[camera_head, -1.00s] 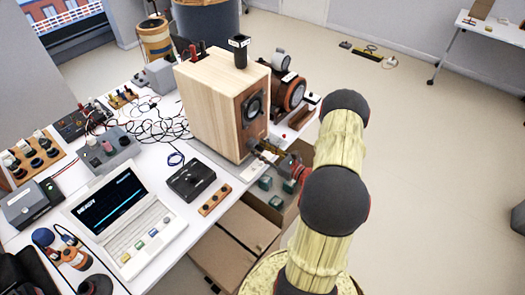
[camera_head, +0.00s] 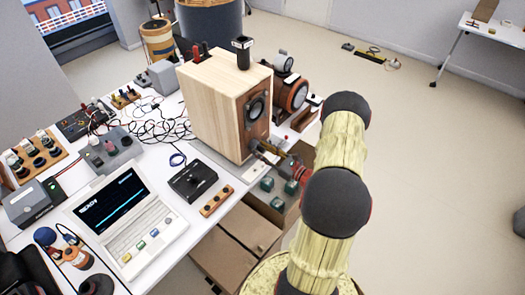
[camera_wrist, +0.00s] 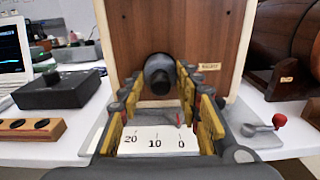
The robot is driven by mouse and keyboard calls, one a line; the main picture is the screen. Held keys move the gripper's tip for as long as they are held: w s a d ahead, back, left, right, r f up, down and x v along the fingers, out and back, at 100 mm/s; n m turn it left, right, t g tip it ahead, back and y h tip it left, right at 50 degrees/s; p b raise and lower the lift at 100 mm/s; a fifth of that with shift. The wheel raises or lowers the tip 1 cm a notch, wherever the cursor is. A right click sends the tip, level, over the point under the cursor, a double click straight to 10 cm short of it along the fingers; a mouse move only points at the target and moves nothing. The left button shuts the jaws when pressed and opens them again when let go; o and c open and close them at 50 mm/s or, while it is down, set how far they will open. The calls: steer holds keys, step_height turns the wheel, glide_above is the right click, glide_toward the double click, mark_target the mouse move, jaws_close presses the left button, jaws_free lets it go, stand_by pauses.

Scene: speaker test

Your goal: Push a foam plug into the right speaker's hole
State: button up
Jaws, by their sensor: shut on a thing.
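The speaker is a pale wooden box (camera_head: 205,105) with a brown front and a round black driver (camera_head: 257,107). Its brown front (camera_wrist: 125,35) fills the middle of the wrist view. My gripper (camera_wrist: 159,88) points at the lower front, its yellow-padded fingers on both sides of a dark grey cylindrical plug (camera_wrist: 159,72). The jaws are shut on this plug. The plug's far end is against or very near the front; the hole is hidden behind it, so I cannot tell how deep it sits. In the head view my gripper (camera_head: 262,149) is small and partly covered.
A numbered white scale (camera_wrist: 155,140) lies below the fingers. A black knob box (camera_head: 190,182) and a laptop (camera_head: 127,220) are at left. An orange-and-black cylinder (camera_head: 293,95) stands beside the speaker. The floor at right is mostly clear.

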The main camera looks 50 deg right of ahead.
steer(key=shift+w+a, duration=0.1)
steer(key=shift+w, duration=0.95)
steer(key=o, duration=1.4)
steer(key=shift+c, duration=0.2)
steer(key=s, duration=1.2)
steer(key=shift+d, duration=0.45)
steer(key=shift+f, duration=0.1)
